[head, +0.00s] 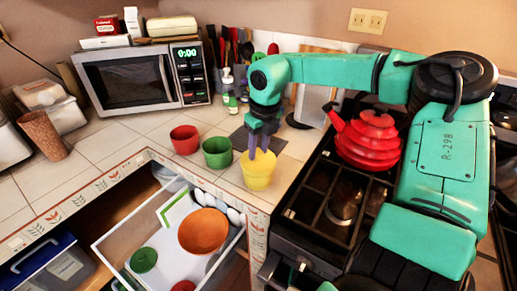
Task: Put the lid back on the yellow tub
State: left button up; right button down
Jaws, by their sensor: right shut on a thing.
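The yellow tub (257,181) stands upright on the tiled counter, close to the stove's left edge. Its top shows as an even pale yellow surface, which looks like the yellow lid (257,162); I cannot tell whether it is fully seated. My right gripper (261,149) points down over the tub, shut, with its fingertips at this yellow top. The fingers partly hide the back of the rim. No other yellow lid shows. My left gripper is not in view.
An open green tub (217,154) and red tub (185,140) stand left of the yellow one. Below, an open drawer (160,213) holds an orange bowl (203,231) and a green disc (143,260). A red kettle (370,138) sits on the stove at right.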

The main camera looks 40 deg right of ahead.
dwell(0.6)
dwell(0.3)
grip_release()
jog(key=shift+r+p, duration=2.05)
jog(key=shift+r, duration=1.5)
grip_shut()
jog(key=shift+f, duration=0.2)
jog(key=shift+f+b, duration=2.8)
jog(key=shift+f, duration=0.35)
